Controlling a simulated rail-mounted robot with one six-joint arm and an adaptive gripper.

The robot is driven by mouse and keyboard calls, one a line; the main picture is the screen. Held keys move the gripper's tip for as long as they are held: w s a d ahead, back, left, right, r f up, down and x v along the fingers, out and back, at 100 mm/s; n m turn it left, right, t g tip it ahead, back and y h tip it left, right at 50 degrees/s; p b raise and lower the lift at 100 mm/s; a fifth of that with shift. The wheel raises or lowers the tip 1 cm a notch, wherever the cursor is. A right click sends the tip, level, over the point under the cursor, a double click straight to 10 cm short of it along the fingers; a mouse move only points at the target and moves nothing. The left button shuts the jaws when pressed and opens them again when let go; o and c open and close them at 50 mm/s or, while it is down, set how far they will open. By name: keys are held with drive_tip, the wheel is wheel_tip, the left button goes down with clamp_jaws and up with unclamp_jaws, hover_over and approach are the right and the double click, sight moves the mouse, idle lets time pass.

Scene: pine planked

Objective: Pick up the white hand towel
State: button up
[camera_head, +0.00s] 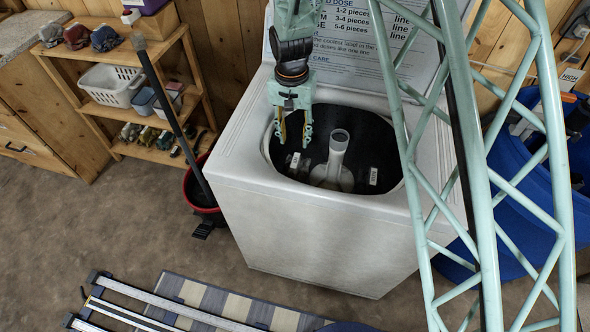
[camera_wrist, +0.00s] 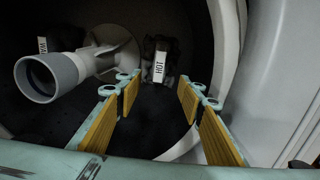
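I cannot make out a white hand towel in either view. My gripper (camera_head: 294,145) points down into the open top of a white washing machine (camera_head: 300,225), near the left side of the dark tub. In the wrist view my gripper (camera_wrist: 158,90) is open, with nothing between its yellow-padded fingers. Beyond the fingertips lies a dark object with a white "HOT" label (camera_wrist: 159,67). The washer's agitator (camera_head: 338,150) stands in the tub to the right of my gripper, and shows at upper left in the wrist view (camera_wrist: 95,60).
A wooden shelf (camera_head: 130,100) with a white basket (camera_head: 110,85), caps and small items stands left. A red-and-black bucket (camera_head: 203,190) with a long handle stands beside the washer. Blue bins (camera_head: 515,225) are at right. A striped rug (camera_head: 225,300) lies in front.

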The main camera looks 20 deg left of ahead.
sight(295, 159)
drive_tip(key=shift+f+b, duration=0.6)
drive_tip(key=shift+f, duration=3.25)
drive_tip(key=shift+d, duration=0.1)
drive_tip(key=shift+d+f+b, duration=0.1)
drive_tip(key=shift+f+b, duration=0.6)
drive_tip(key=shift+f, duration=1.9)
drive_tip(key=shift+c, duration=0.6)
drive_tip(key=c, duration=0.9)
drive_tip(key=shift+r, duration=0.1)
drive_tip(key=shift+r+p, duration=1)
drive_tip(key=shift+r, duration=3.95)
